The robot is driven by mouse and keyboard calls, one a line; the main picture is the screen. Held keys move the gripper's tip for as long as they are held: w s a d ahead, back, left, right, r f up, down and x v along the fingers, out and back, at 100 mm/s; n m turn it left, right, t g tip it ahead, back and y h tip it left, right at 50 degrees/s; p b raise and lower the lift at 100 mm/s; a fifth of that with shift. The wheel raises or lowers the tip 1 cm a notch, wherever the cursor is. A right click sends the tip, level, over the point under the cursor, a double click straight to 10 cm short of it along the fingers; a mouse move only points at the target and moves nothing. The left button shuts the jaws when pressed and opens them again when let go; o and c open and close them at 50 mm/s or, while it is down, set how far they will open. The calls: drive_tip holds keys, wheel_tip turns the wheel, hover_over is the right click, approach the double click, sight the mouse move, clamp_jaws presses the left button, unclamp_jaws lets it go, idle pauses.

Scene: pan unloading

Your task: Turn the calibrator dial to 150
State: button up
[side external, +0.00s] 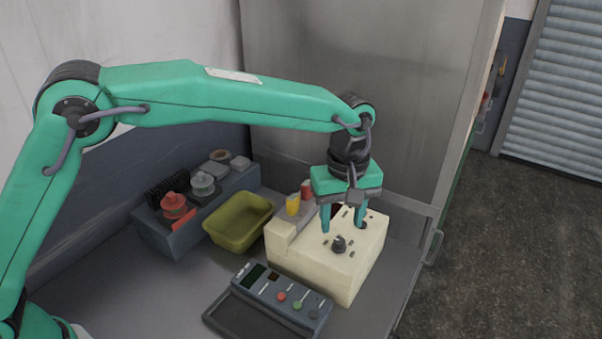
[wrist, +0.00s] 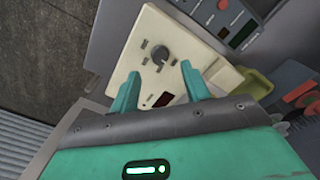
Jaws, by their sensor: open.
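The calibrator (side external: 318,262) is a cream box on the grey bench. Its dark round dial (side external: 339,243) sits on the top face with small marks around it. The dial also shows in the wrist view (wrist: 160,55), beyond the fingertips, on the cream top (wrist: 170,32). I cannot read the marks or the dial's setting. My gripper (side external: 342,231) is open and empty above the calibrator, pointing down. In the wrist view my gripper's fingers (wrist: 158,72) are spread apart, with the dial ahead of the gap between them. The dial is not between the fingers.
A grey control box (side external: 282,298) with coloured buttons lies in front of the calibrator. An olive bin (side external: 240,222) stands to its left, beside a grey rack (side external: 172,236) with red and grey items. Yellow and red items (side external: 293,205) stand behind. The bench has a raised right edge.

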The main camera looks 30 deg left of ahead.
sight(340, 240)
drive_tip(key=shift+f, duration=2.5)
drive_tip(key=c, duration=1)
